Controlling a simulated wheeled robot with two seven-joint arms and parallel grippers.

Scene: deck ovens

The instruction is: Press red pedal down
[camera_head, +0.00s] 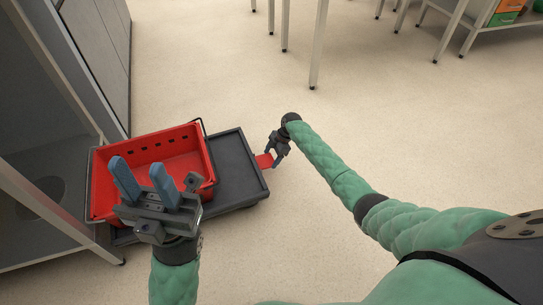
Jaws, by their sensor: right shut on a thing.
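The red pedal (264,161) sticks out from the right edge of a dark grey wheeled cart (236,172), low near the floor. My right gripper (274,154) reaches down to it from the right and is shut on it; the fingers partly cover its outer end. How far down the pedal sits cannot be told. My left gripper (138,168) is open, with its two blue-tipped fingers apart and nothing between them. It is in the foreground, in front of the red crate in the picture.
An empty-looking red crate (184,137) stands on the cart's left part. Grey cabinets (95,60) line the left side. A metal table leg (318,45) and more shelf legs stand at the back. The floor (400,130) right of the cart is clear.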

